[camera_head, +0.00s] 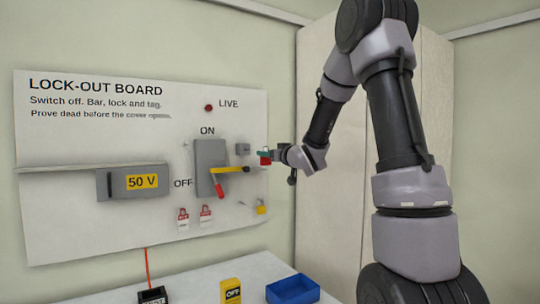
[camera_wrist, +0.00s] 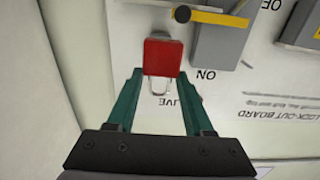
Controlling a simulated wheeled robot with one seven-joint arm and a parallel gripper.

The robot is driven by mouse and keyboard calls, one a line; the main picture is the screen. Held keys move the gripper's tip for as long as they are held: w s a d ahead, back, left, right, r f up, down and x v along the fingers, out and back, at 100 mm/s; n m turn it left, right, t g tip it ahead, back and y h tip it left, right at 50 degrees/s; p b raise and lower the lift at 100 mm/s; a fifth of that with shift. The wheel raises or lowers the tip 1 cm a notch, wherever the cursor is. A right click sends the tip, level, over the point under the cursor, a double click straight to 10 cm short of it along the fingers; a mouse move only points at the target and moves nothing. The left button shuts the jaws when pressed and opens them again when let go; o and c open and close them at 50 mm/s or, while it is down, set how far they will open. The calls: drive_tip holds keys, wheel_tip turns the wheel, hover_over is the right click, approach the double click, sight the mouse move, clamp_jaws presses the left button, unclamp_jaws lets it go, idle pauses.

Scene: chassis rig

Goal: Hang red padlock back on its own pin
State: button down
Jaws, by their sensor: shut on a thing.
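The red padlock (camera_wrist: 163,57) is between the green fingertips of my gripper (camera_wrist: 161,75), with its wire shackle pointing back toward the palm. My gripper (camera_head: 272,156) is shut on it. In the head view the red padlock (camera_head: 265,160) is small, held at the right edge of the lock-out board (camera_head: 100,230), right of the switch. A small bare pin (camera_head: 242,204) seems to stick out low on the board, left of a yellow padlock (camera_head: 261,207). I cannot tell which pin belongs to the red padlock.
A grey switch box (camera_head: 208,155) carries a red handle (camera_head: 219,189) and a yellow bar (camera_head: 232,170). Two red-and-white tags (camera_head: 183,220) (camera_head: 206,216) hang below. On the table are a blue bin (camera_head: 292,290), a yellow OFF block (camera_head: 231,291) and a black box (camera_head: 152,296).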

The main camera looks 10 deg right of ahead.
drive_tip(key=shift+f+x, duration=0.15)
drive_tip(key=shift+x, duration=3.2)
drive_tip(key=shift+f+x, duration=0.1)
drive_tip(key=shift+x, duration=3.25)
drive_tip(key=v, duration=0.8)
drive_tip(key=shift+s+r, duration=0.25)
drive_tip(key=shift+s, duration=0.1)
drive_tip(key=shift+d, duration=0.15)
drive_tip(key=d+f+m+h, duration=0.1)
drive_tip(key=d+f+h, duration=0.1)
drive_tip(key=f, duration=0.8)
drive_tip(key=d+f+m+h, duration=0.1)
drive_tip(key=f+h, duration=0.1)
drive_tip(key=f, duration=0.9)
drive_tip(key=shift+w+a+f+n+y, duration=0.35)
drive_tip(key=shift+w+a+f+y, duration=0.3)
drive_tip(key=shift+w+a, duration=1)
drive_tip(key=shift+w+a+f+n+y, duration=0.3)
drive_tip(key=shift+w+a+f+y, duration=0.4)
drive_tip(key=shift+w, duration=1.75)
drive_tip(key=shift+w+a+f+n+y, duration=0.4)
drive_tip(key=shift+w+a+y, duration=0.25)
drive_tip(key=shift+w+a, duration=1.1)
